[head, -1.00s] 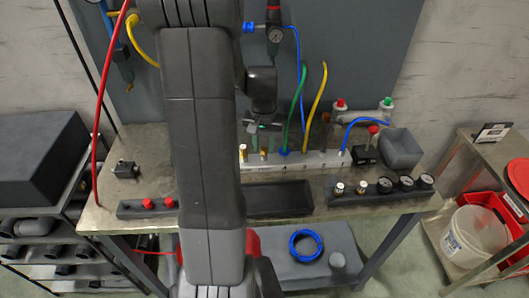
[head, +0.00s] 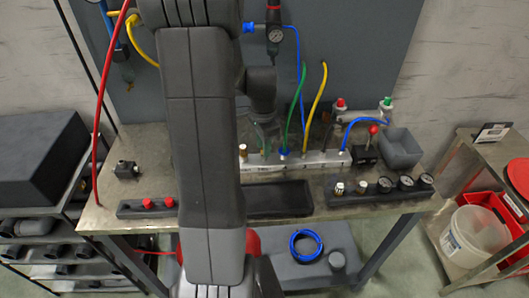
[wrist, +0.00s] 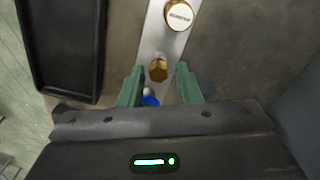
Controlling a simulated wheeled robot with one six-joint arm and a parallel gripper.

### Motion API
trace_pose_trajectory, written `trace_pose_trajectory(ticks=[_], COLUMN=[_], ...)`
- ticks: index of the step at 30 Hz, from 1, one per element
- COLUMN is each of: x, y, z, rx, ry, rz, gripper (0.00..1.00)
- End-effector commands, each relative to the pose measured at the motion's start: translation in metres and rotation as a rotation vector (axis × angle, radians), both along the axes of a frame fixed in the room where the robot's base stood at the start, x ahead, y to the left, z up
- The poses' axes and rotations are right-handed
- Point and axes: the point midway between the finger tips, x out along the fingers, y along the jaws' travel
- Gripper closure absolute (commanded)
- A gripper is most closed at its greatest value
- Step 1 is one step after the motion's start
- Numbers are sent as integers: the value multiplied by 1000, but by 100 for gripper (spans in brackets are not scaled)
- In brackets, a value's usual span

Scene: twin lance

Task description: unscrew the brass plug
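A pale metal manifold bar (head: 322,158) lies along the bench in the head view; it also shows in the wrist view (wrist: 160,42). In the wrist view a hex brass plug (wrist: 158,70) stands on the bar. My gripper (wrist: 159,76) is open, with one green finger on each side of this plug and a visible gap to each. A second brass fitting (wrist: 178,14) with a white lettered top is farther along the bar. A blue-ringed fitting (wrist: 151,98) shows partly at the palm's edge. In the head view my gripper (head: 267,140) hides the plug.
Green (head: 291,108) and yellow (head: 316,105) hoses rise from the bar beside my gripper. A black tray (head: 280,200) lies in front of the bar.

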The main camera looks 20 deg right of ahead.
Motion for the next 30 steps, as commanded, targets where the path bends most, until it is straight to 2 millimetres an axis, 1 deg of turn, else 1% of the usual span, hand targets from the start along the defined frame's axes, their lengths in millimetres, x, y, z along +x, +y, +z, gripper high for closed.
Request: trace_pose_trajectory(ticks=[2, 3, 7, 8, 14, 17, 30], x=[0, 0, 0, 0, 1, 1, 2], y=[0, 0, 0, 0, 0, 0, -2], z=[0, 0, 0, 0, 0, 1, 2], rx=[0, 0, 0, 0, -1, -2, -5], ry=[0, 0, 0, 0, -2, -3, -6], rz=[1, 2, 3, 3, 34, 128, 632], gripper=[69, 71, 97, 100, 100, 100, 100])
